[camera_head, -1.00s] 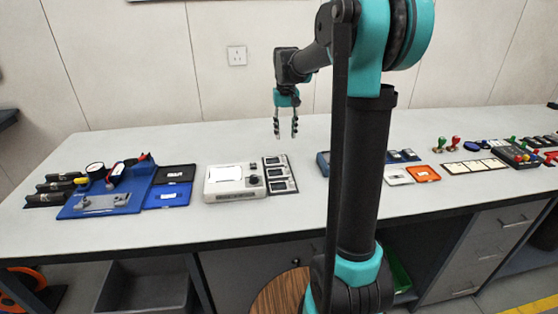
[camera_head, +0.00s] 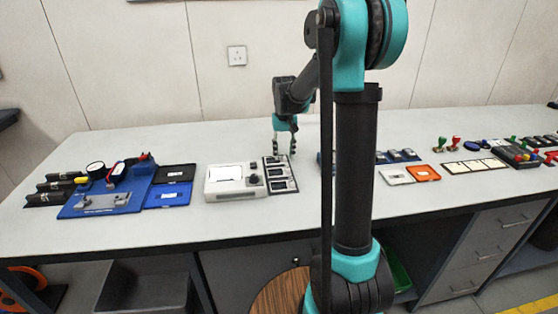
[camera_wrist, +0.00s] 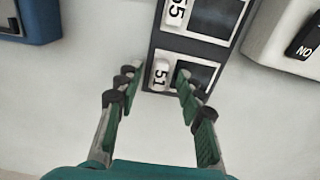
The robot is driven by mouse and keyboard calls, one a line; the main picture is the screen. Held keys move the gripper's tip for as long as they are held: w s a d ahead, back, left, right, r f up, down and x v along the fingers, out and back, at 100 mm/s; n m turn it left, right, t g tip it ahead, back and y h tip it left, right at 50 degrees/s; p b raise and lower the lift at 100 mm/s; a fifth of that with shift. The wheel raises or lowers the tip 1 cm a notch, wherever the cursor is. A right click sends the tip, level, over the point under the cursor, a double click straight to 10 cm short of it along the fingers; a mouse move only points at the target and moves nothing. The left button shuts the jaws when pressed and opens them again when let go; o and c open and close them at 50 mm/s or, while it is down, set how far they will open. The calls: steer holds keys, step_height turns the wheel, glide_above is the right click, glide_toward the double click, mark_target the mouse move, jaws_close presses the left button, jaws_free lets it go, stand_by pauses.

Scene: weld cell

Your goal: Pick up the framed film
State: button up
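A dark rack (camera_wrist: 190,46) holds several flat framed pieces in a row, each beside a white numbered tab. The end piece, a dark framed film (camera_wrist: 203,76), lies beside the tab marked 51 (camera_wrist: 160,74). The piece with the tab marked 55 (camera_wrist: 212,18) is farther up the wrist view. My gripper (camera_head: 284,150) points down over the back end of the rack in the head view. In the wrist view my gripper (camera_wrist: 158,84) is open, its fingers to either side of tab 51. The right finger partly covers the framed film. I cannot tell whether it touches.
A white device (camera_head: 235,183) with a knob stands just left of the rack. A blue box, partly hidden by my arm, is to the right and also shows in the wrist view (camera_wrist: 38,25). The bench top behind the rack is clear.

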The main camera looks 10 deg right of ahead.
steer(key=shift+c, duration=0.6)
jaws_close()
